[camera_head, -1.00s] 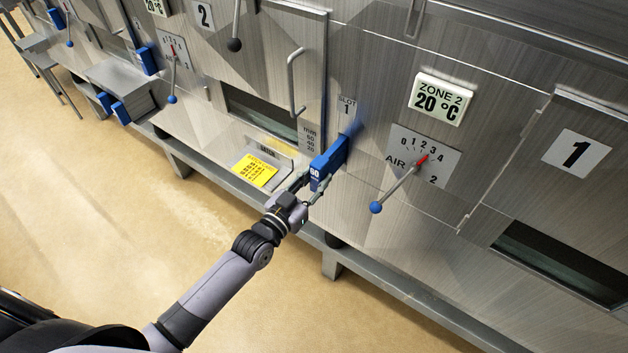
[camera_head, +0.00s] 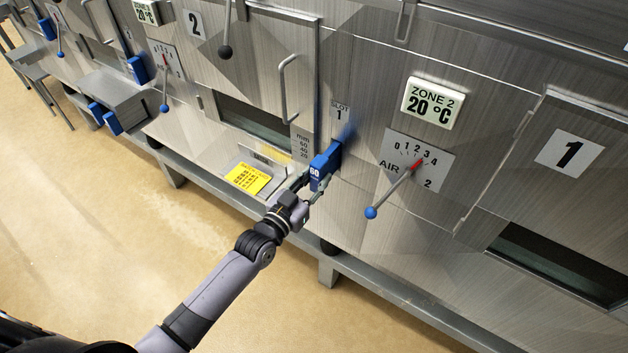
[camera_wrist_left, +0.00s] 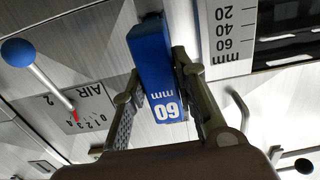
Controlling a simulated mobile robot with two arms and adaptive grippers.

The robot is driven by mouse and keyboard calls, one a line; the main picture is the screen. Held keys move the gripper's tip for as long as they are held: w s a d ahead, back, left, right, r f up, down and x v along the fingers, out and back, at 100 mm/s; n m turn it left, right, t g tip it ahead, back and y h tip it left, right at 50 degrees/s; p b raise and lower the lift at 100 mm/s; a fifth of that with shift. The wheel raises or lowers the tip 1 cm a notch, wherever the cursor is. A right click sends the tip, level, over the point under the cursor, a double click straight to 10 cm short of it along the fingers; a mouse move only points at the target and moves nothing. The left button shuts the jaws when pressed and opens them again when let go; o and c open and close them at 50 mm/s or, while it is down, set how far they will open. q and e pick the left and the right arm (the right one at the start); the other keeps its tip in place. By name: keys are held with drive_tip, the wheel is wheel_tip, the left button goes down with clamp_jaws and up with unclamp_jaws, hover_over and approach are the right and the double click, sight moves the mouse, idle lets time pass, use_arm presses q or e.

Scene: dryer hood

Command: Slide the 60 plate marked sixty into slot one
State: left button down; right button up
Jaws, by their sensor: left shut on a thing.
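The blue 60 plate (camera_head: 322,167) is in my left gripper (camera_head: 309,188), against the steel front below the "SLOT 1" label (camera_head: 339,112). In the left wrist view the blue handle, marked "60 mm" (camera_wrist_left: 155,70), sits between the two fingers of the left gripper (camera_wrist_left: 165,105). The far end of the handle meets the panel at a dark opening; how deep the plate sits inside cannot be told. My right gripper is not in view.
An air lever with a blue knob (camera_head: 371,212) stands just right of the plate. A door handle (camera_head: 287,90) and a yellow card (camera_head: 247,178) are to its left. The floor in front is clear.

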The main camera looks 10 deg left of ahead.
sight(329, 165)
use_arm(q)
drive_tip(key=shift+b+x, duration=1.15)
drive_tip(key=shift+x, duration=1.8)
drive_tip(key=c, duration=1.2)
unclamp_jaws()
drive_tip(key=shift+s+a+f, duration=0.1)
drive_tip(key=shift+s+a, duration=0.05)
drive_tip(key=shift+s, duration=0.3)
drive_tip(key=v, duration=1.1)
